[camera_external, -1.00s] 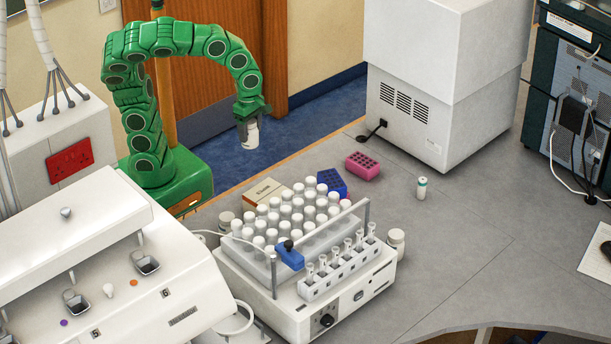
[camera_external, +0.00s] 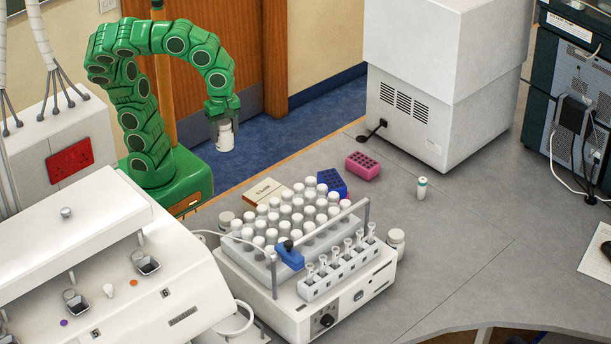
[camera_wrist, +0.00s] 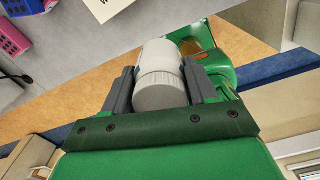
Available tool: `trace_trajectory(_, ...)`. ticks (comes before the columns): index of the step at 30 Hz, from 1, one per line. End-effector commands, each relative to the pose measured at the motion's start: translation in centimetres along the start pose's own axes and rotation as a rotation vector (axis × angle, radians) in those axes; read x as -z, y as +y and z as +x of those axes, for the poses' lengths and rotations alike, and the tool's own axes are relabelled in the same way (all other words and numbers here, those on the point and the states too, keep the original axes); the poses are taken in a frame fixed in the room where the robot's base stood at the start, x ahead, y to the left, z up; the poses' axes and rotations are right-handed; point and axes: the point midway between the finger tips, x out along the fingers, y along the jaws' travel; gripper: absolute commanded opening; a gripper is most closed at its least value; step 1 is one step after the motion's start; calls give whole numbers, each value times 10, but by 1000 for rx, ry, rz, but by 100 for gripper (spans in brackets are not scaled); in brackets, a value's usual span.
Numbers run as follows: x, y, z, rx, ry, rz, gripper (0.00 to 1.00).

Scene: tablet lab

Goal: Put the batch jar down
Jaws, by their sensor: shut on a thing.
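The batch jar (camera_external: 226,138) is a small white jar with a ribbed cap. My gripper (camera_external: 222,121) is shut on it and holds it upright in the air, over the blue floor beyond the bench's back edge. In the wrist view the jar (camera_wrist: 160,70) sits between the two grey fingers of my gripper (camera_wrist: 158,88), its ribbed cap nearest the camera. The jar touches no surface in either view.
The grey bench (camera_external: 450,245) has free room at centre right. A rack machine with several white-capped vials (camera_external: 300,215), a box (camera_external: 265,192), a blue rack (camera_external: 333,181), a pink rack (camera_external: 363,166) and a green-banded bottle (camera_external: 422,188) stand on it.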

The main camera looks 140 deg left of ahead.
Motion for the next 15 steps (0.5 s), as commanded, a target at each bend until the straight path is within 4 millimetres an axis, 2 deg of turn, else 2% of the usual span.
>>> trace_trajectory(15, -52, 25, 26, 1, 2, 1, 24)
